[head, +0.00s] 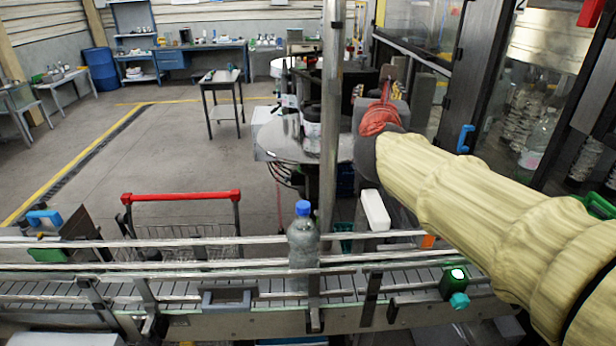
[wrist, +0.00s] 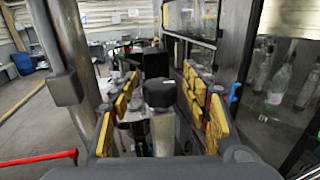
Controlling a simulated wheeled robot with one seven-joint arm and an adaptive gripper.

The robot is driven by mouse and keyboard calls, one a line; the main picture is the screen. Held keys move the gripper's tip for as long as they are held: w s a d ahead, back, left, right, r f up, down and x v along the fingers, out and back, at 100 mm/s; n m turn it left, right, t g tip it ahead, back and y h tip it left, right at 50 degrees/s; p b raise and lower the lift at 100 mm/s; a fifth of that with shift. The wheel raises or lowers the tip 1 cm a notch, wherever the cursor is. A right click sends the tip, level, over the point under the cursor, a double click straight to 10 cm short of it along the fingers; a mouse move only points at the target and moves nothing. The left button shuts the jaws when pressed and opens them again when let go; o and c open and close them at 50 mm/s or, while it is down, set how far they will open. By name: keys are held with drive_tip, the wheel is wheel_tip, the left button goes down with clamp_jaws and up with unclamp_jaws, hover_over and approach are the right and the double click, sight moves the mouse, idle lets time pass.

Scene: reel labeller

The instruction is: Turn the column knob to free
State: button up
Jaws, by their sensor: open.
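In the wrist view a black knob (wrist: 160,93) tops a pale metal column (wrist: 164,132). It lies between the two rows of yellow finger pads of my gripper (wrist: 161,78). The fingers are spread, with a visible gap on each side of the knob. I cannot tell how far above or around the knob they are, and I see no contact. No marking on the knob is readable, so its setting cannot be told. In the head view my arm, in a beige ribbed cover, reaches from the lower right toward the machine, and I cannot make out the knob there.
A tall metal post (head: 332,120) stands left of my gripper and close to it. A conveyor (head: 190,285) crosses the front, carrying a blue-capped bottle (head: 303,235). A round machine table (head: 290,145) lies behind. A glazed cabinet is at right. The floor at left is open.

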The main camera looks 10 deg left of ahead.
drive_tip(key=shift+r+m+g+h+p, duration=0.2)
drive_tip(key=shift+m+h+p, duration=0.95)
drive_tip(key=shift+p, duration=1.95)
drive_tip(key=shift+f+m+g+h+p, duration=0.1)
drive_tip(key=shift+m+g+h+p, duration=0.4)
drive_tip(key=shift+h+p, duration=1.85)
drive_tip(key=shift+r+m+g+h+p, duration=0.1)
drive_tip(key=shift+m+h+p, duration=0.75)
drive_tip(key=shift+p, duration=2.95)
